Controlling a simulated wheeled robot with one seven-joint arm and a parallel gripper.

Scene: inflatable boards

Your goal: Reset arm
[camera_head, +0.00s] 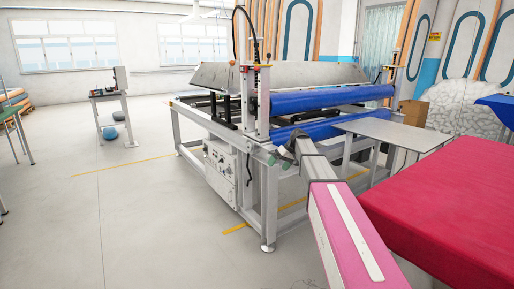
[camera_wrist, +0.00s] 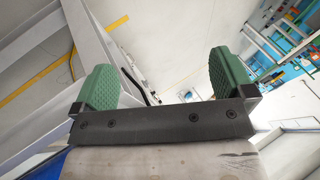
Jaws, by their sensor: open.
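My gripper (camera_head: 279,147) shows at the end of my outstretched arm in the head view, in front of the machine with blue rollers (camera_head: 318,100). In the wrist view my gripper (camera_wrist: 164,84) has two green ridged finger pads set wide apart, with nothing between them. The gripper is open and empty. The machine's pale frame (camera_wrist: 97,55) shows at the left of the wrist view. In the head view I cannot tell how far the fingertips are from the frame.
A red-covered table (camera_head: 450,200) stands close on the right. A grey side table (camera_head: 393,132) adjoins the machine. A control box (camera_head: 220,170) sits on the machine's left side. A small stand (camera_head: 110,98) is at the back left. The floor (camera_head: 110,220) at left is clear.

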